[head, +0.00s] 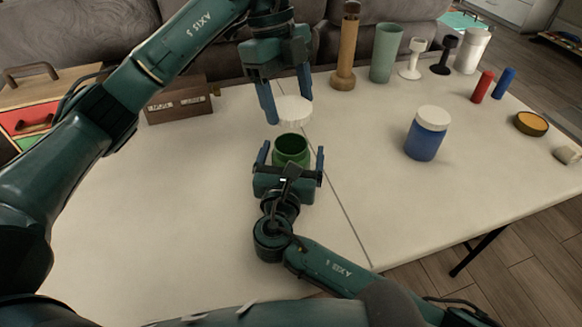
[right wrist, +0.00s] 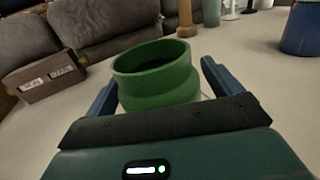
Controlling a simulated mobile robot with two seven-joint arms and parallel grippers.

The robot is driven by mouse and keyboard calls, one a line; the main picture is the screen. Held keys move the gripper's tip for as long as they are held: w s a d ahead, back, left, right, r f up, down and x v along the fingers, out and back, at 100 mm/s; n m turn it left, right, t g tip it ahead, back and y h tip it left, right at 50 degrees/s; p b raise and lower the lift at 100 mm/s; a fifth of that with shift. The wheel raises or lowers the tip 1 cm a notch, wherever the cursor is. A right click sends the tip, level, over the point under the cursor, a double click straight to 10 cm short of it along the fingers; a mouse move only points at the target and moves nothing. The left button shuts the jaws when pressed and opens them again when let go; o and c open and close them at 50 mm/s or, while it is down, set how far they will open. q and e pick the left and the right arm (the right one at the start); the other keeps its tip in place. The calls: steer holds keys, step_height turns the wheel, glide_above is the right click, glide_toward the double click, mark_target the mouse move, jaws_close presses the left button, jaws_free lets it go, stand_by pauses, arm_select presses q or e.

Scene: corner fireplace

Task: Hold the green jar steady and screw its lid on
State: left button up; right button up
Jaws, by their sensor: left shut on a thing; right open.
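The green jar (head: 291,148) stands upright and uncovered on the table, its mouth open upward. It also shows in the right wrist view (right wrist: 156,77). My right gripper (head: 289,163) is open, with one finger on each side of the jar and a gap visible beside it. The white lid (head: 293,110) is held by my left gripper (head: 286,106), which is shut on it. The lid is above the jar's mouth and apart from it, roughly over its far side in the head view. The lid is not visible in the right wrist view.
A blue jar with a white lid (head: 427,134) stands to the right. Several items line the back, including a wooden mill (head: 346,50) and a green cup (head: 385,53). A brown box (head: 178,102) is at the left. The table (head: 180,210) is clear at the front left.

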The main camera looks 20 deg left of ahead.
steer(key=shift+c, duration=0.4)
steer(key=c, duration=1.4)
arm_select(q)
steer(key=shift+f, duration=2.5)
steer(key=shift+f, duration=0.1)
steer(key=shift+f, duration=0.8)
steer(key=shift+f, duration=0.55)
